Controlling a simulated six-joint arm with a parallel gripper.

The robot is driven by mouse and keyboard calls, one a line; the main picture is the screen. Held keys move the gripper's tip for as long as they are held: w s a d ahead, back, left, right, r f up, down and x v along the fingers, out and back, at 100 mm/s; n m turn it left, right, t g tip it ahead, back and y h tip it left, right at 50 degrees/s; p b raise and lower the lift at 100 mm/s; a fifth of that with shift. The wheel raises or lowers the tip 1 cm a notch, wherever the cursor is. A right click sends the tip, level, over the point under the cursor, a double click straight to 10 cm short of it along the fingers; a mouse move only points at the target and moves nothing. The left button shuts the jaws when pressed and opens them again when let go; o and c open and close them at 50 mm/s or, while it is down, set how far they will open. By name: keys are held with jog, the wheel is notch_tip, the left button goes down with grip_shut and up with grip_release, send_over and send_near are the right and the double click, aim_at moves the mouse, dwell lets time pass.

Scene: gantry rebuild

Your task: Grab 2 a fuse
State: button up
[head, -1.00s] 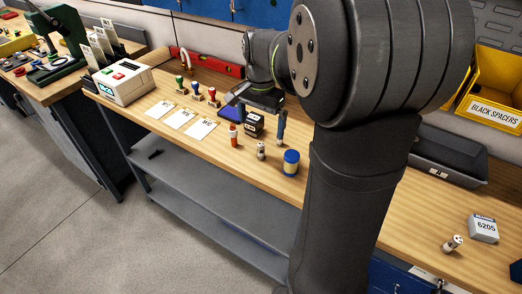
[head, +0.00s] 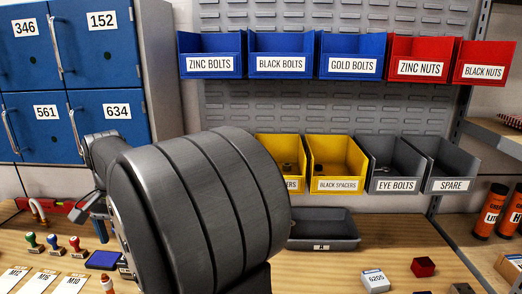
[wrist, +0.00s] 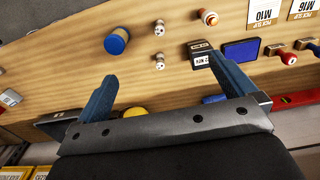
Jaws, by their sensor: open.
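In the wrist view my gripper (wrist: 160,78) is open, with its two blue fingers wide apart and nothing between them. Two small pale cylinders with metal ends, which look like fuses, stand on the wooden bench ahead of the fingers. The nearer fuse (wrist: 159,62) is about midway between the fingertips in the picture. The farther fuse (wrist: 159,27) is in line beyond it. A similar cylinder (wrist: 10,97) lies at the left edge. In the head view my gripper (head: 88,207) is small and partly hidden by my arm. No fuse shows clearly there.
A blue-capped jar (wrist: 117,41) is left of the fuses; a red-ended cylinder (wrist: 208,17), a black stamp block (wrist: 199,53) and a blue pad (wrist: 241,51) are right. Labelled bins (head: 285,55) line the back wall. A grey tray (head: 322,230) sits on the bench.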

dwell(0.4)
jog(key=c, duration=1.2)
jog(key=f+n, duration=0.4)
jog(key=n, duration=0.1)
jog(key=f+n, duration=1)
jog(key=shift+s+d+f+n, duration=0.2)
jog(key=shift+d+f+n, duration=0.05)
jog(key=shift+n, duration=0.05)
jog(key=shift+w+a+f, duration=0.1)
jog(key=shift+a+f, duration=0.05)
jog(key=shift+f, duration=1.15)
jog(key=shift+w+a+f, duration=0.1)
jog(key=shift+f, duration=1.15)
